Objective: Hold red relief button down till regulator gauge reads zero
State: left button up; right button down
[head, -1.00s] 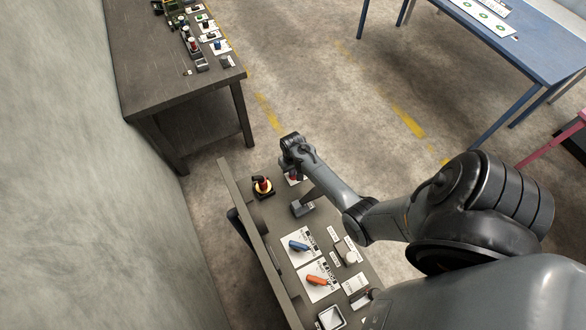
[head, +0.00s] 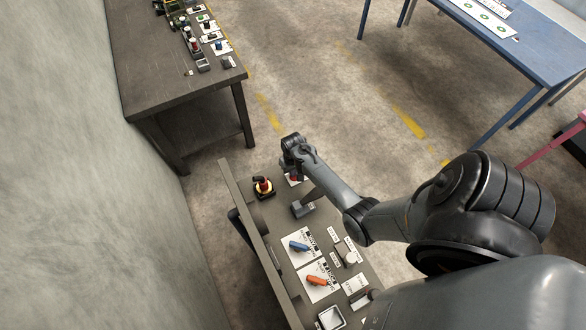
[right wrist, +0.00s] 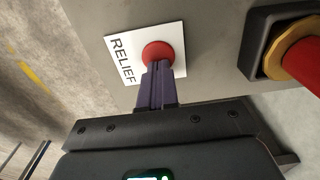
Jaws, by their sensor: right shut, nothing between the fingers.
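The red relief button (right wrist: 157,53) sits on a white plate marked RELIEF (right wrist: 124,60) in the right wrist view. In the head view the button (head: 293,177) is partly hidden under my right arm, near the far end of the panel. My right gripper (right wrist: 155,68) is shut and empty, its purple fingertips at the button's lower edge in the picture. They appear to touch it, but how far it is pressed I cannot tell. No gauge reading can be made out. My left gripper is not in view.
A red and yellow rotary switch (head: 263,187) stands beside the button; it also shows close in the right wrist view (right wrist: 297,55). Blue (head: 298,246) and orange (head: 316,281) handles lie nearer on the panel. A dark workbench (head: 180,80) stands at upper left.

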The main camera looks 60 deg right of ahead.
notch_tip(320, 180, up, 4)
jog(key=p, duration=0.4)
jog(key=shift+s+a+r+p, duration=0.15)
jog(key=shift+p, duration=0.15)
notch_tip(320, 180, up, 10)
jog(key=b, duration=0.1)
jog(key=shift+f, duration=0.25)
